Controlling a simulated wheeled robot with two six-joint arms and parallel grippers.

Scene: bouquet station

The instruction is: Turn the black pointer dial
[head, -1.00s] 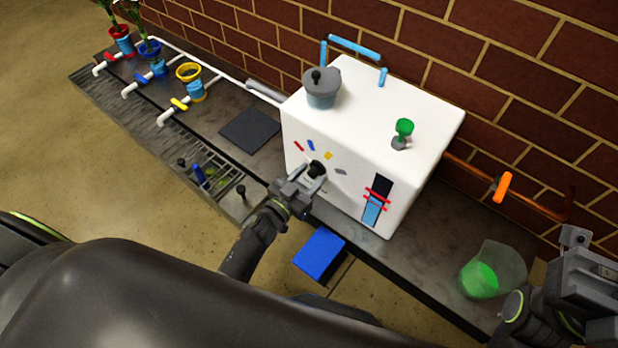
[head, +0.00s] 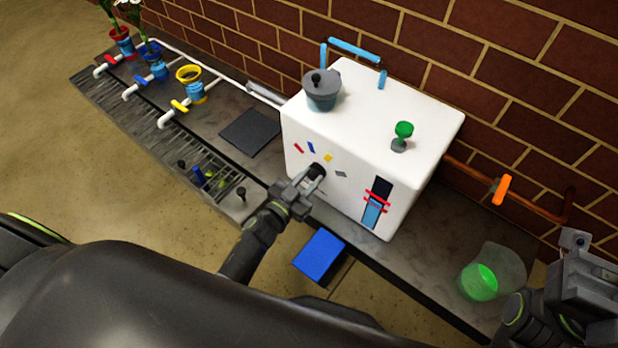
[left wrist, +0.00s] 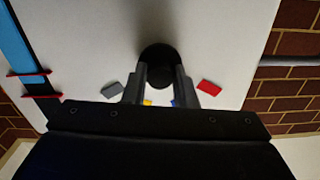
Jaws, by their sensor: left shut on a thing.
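The black pointer dial (head: 317,170) is on the front face of the white box (head: 300,130). Around it are red, blue, yellow and grey marks (head: 328,158). My left gripper (head: 310,180) is at the dial, its fingers shut on it. In the left wrist view the round dial (left wrist: 158,54) shows between and beyond the two fingers (left wrist: 160,82); its pointer is hidden, so I cannot tell which mark it faces. My right gripper (head: 585,265) is at the lower right edge, away from the box, and its fingers are not clear.
On the box are a grey-lidded pot (head: 322,92) and a green knob (head: 403,130). A blue block (head: 319,255) is below the box front. A clear beaker with green liquid (head: 481,281) stands near my right arm. Levers (head: 241,191) stand left of my left gripper.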

